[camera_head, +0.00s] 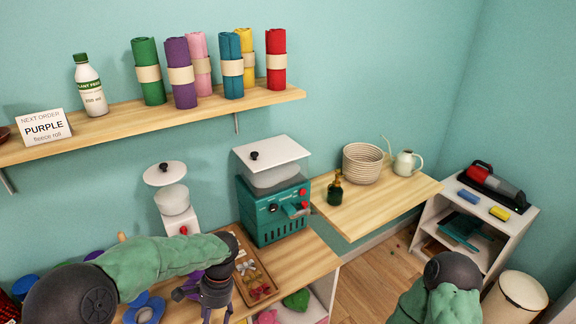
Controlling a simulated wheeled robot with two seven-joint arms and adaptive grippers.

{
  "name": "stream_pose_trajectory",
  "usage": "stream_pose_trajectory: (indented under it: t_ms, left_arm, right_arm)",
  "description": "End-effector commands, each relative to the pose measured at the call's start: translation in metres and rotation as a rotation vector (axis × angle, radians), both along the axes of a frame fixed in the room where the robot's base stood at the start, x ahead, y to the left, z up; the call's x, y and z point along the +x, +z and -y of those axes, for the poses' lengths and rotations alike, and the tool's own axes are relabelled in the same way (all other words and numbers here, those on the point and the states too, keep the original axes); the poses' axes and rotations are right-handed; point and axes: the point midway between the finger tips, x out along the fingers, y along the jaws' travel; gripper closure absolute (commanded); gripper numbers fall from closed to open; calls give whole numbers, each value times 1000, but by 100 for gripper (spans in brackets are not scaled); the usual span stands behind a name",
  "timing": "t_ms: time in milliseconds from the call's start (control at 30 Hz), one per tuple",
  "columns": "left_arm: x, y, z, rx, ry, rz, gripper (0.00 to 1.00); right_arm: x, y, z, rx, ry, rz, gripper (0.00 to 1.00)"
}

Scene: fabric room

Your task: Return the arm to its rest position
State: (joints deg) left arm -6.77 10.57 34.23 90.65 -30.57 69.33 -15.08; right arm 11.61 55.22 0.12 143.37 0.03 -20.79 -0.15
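My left arm, in a green sleeve, comes in from the left and reaches over the wooden table in the head view. Its dark wrist and gripper (212,292) hang down beside a brown tray. The fingertips are not clearly seen, so I cannot tell whether they are open or shut.
The brown tray (262,275) holds small items. A teal machine (272,212) and a white grinder-like device (176,205) stand behind. Above, a wall shelf (120,123) carries fabric rolls, a bottle and a "PURPLE fleece roll" sign (43,128). A side shelf (375,208) and a white cart (525,220) stand right.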

Motion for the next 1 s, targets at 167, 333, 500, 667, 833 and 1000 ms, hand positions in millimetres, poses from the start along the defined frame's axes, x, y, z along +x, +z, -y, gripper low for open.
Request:
stream_pose_trajectory:
  t_ms: [167,333,500,667,833,1000]
  left_arm:
    - [-6,-30,13,-60,34,4,39]
    - [-15,-67,31,-137,91,14,39]
    - [-34,-115,56,-241,202,27,39]
    - [-61,-166,83,-343,383,53,39]
    - [-92,-207,102,-406,604,96,39]
    - [-120,-234,107,-414,815,151,39]
  right_arm:
    - [-1,0,0,0,0,-1,60]
    - [-1,0,0,0,1,-2,60]
    - [-1,0,0,0,1,-2,60]
    - [-1,0,0,0,1,-2,60]
    - [-1,0,0,0,1,-2,60]
    - [-1,0,0,0,1,-2,60]
